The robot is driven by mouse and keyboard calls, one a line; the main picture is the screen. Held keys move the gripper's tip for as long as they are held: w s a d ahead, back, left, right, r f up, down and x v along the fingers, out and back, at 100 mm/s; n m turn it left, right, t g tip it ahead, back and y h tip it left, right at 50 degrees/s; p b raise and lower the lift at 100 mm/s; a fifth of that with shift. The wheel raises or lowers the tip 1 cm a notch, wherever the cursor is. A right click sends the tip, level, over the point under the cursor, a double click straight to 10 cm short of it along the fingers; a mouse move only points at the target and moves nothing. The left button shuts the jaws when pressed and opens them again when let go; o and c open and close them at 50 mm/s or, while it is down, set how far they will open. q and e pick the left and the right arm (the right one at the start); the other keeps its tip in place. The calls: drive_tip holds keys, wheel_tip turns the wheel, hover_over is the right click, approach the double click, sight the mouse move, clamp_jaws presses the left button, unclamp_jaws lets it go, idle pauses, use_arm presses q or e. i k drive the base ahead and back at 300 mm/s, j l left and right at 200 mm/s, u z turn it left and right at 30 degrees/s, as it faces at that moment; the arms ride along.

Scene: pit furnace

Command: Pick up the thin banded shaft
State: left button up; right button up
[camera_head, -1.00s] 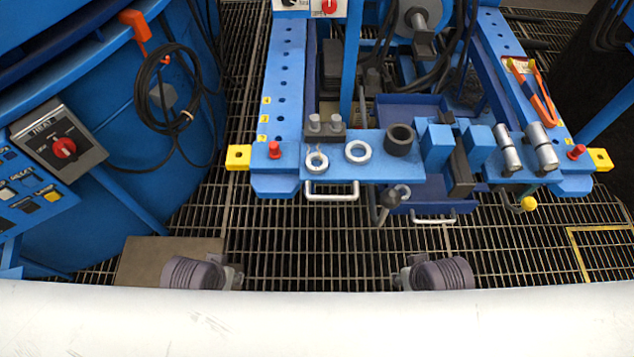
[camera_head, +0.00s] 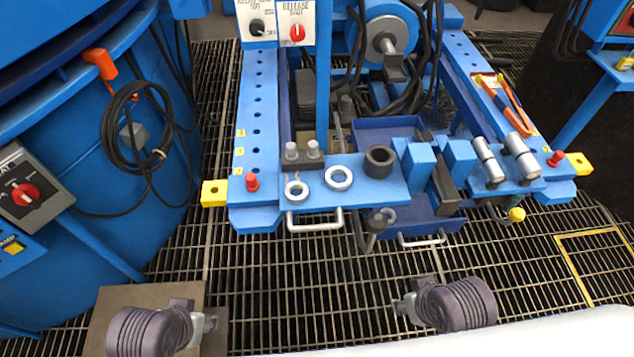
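Two banded silver shafts lie side by side at the right of the blue bench top. The left one, the thin banded shaft (camera_head: 489,160), looks slimmer than the thicker banded shaft (camera_head: 521,155) beside it. Both lie tilted, with dark bands around them. My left gripper (camera_head: 208,323) is low at the left, over a brown plate and well away from the bench. My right gripper (camera_head: 404,309) is low in the middle, over the grating and in front of the bench. Neither touches a shaft. The fingers are too small and turned away to tell their opening.
Two rings (camera_head: 339,178), a dark collar (camera_head: 380,161) and blue blocks (camera_head: 420,167) share the bench top. Handles (camera_head: 314,221) and a yellow-knobbed lever (camera_head: 516,214) stick out in front. Orange-handled pliers (camera_head: 508,103) lie on the right rail. Grating (camera_head: 300,280) before the bench is clear.

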sight(494, 172)
drive_tip(key=z, duration=1.3)
